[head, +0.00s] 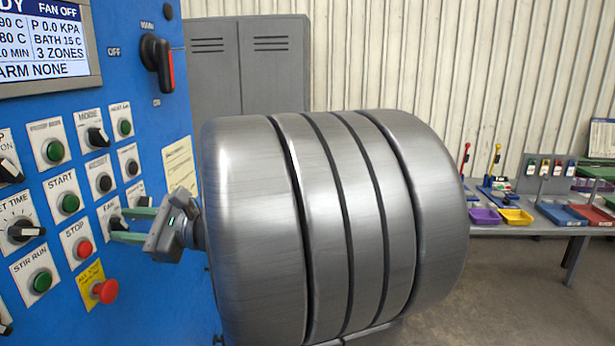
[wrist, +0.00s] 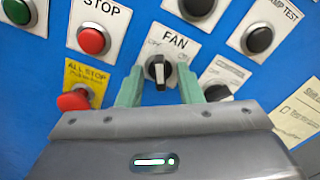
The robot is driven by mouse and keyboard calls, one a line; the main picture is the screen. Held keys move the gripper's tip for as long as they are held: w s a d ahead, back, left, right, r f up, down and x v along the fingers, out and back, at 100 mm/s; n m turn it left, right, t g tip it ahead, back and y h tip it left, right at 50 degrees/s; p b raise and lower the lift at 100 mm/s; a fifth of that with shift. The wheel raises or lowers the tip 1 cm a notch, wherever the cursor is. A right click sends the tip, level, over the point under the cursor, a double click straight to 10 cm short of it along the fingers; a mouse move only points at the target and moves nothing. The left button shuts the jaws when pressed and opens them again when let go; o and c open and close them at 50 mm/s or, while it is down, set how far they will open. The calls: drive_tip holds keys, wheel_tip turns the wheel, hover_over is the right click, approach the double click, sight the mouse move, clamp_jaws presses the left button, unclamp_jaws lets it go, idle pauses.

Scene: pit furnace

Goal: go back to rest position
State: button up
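My gripper (head: 130,224) is in front of the blue control panel (head: 150,120), at the black FAN knob. In the wrist view my gripper's two green fingers (wrist: 159,90) stand apart, one on each side of the FAN knob (wrist: 157,72), with gaps between them and the knob. The knob's white mark points about straight up and down. The panel's screen (head: 42,40) reads FAN OFF. My large metal arm link fills the middle of the head view and hides what is behind it.
A red ALL STOP button (wrist: 76,98) sits just left of my fingers, and a red STOP button (wrist: 93,40) above it. Grey lockers (head: 248,65) stand behind. A bench (head: 555,222) with coloured trays is at the right, with open floor before it.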

drive_tip(key=shift+d, duration=0.15)
drive_tip(key=s+d+b, duration=0.1)
drive_tip(key=d+b, duration=0.1)
drive_tip(key=d, duration=1.2)
drive_tip(key=a, duration=0.4)
drive_tip(key=a+p, duration=0.1)
drive_tip(key=a, duration=0.4)
drive_tip(key=w+a+p, duration=0.1)
drive_tip(key=a, duration=0.4)
drive_tip(key=shift+a, duration=0.1)
drive_tip(key=shift+a+r+m+p, duration=0.1)
drive_tip(key=shift+r+m+p, duration=0.2)
drive_tip(key=shift+p, duration=0.35)
drive_tip(key=m+p, duration=0.2)
drive_tip(key=shift+p, duration=0.3)
drive_tip(key=s+d+b, duration=0.1)
drive_tip(key=d+b, duration=0.2)
drive_tip(key=d, duration=1)
drive_tip(key=shift+d+f, duration=0.25)
drive_tip(key=shift+s+f, duration=0.1)
drive_tip(key=shift+f, duration=0.05)
